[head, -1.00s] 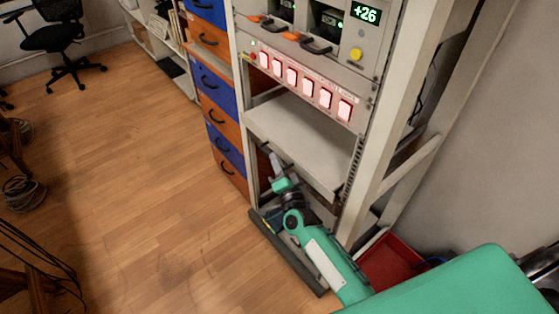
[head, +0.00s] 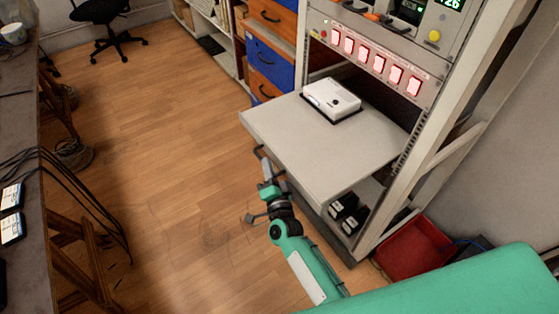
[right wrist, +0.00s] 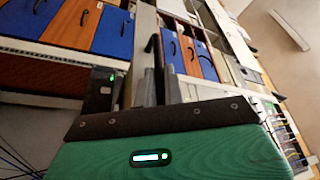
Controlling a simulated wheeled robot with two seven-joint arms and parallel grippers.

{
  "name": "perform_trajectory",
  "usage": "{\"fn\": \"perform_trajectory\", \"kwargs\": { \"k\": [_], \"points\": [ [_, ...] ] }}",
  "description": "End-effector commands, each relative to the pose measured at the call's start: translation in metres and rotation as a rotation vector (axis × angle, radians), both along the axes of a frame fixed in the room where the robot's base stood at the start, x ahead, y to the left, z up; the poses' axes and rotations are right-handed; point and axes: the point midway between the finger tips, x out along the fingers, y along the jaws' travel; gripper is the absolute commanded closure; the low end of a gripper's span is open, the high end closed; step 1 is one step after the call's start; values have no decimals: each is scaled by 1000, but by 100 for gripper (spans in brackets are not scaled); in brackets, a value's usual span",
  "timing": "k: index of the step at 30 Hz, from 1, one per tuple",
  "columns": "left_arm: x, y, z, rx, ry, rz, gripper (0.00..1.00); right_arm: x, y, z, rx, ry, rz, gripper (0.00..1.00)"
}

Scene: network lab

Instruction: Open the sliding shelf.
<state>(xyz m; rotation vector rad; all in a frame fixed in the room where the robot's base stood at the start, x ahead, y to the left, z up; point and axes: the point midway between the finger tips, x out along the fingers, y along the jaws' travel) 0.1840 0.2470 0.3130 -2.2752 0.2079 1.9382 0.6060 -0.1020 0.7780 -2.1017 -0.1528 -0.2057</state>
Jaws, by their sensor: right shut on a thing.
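The sliding shelf (head: 320,148) is a light grey panel. It sticks well out of the rack, with a white box (head: 332,97) on its back part. My right gripper (head: 262,158) is at the shelf's front edge, shut on it. Just where its fingertips meet the edge is small and partly hidden. In the right wrist view the right gripper's fingers (right wrist: 148,90) point away from the camera; the grip itself is not clear there. My left gripper is not in view.
The rack (head: 405,160) has lit red-white switches (head: 375,62) above the shelf and dark boxes (head: 347,212) below it. A red bin (head: 412,248) stands on the floor right of the rack. A workbench (head: 22,110) is at the left. The wooden floor between is open.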

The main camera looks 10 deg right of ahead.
Motion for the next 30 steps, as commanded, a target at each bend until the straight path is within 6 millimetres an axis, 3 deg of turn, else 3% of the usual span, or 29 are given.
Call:
{"fn": "perform_trajectory", "kwargs": {
  "k": [9, 22, 23, 25, 26, 30],
  "points": [
    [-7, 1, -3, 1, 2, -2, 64, -9, 23, 0, -2, 0, 0, 100],
    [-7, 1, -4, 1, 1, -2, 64, -9, 25, 0, -2, 0, 0, 100],
    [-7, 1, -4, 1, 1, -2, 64, -9, 25, 0, -2, 0, 0, 86],
    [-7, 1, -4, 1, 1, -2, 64, -9, 25, 0, -2, -1, -1, 72],
    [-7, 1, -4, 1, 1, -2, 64, -9, 25, 0, -2, -1, -1, 68],
    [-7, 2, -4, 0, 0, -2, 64, -9, 24, 0, -1, -1, -1, 68]
  ]
}}
